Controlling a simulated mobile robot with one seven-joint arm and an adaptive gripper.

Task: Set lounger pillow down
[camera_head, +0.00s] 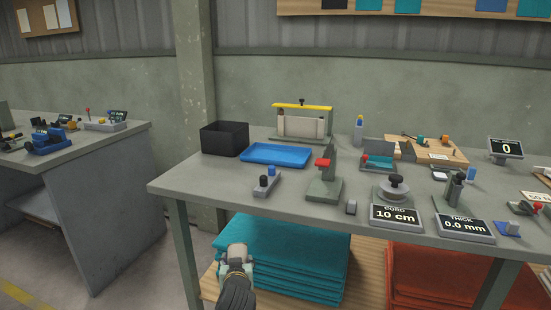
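My gripper (237,255) is at the lower middle, in front of the table's near edge and over the teal stack. Its fingers point away from me, and a pale part shows at its tip. I cannot tell whether that is a held thing or part of the gripper, nor whether the fingers are open. No lounger pillow can be made out for certain. A stack of teal folded fabric or pads (290,255) lies on the wooden lower shelf, partly hidden by my gripper. A red-orange stack (440,275) lies to its right.
The grey workbench (215,178) holds a black bin (224,138), a blue tray (276,154), a yellow-topped frame (302,121), a red-handled press (325,178) and labelled gauges (396,214). Another bench (80,150) stands left. Floor between the benches is clear.

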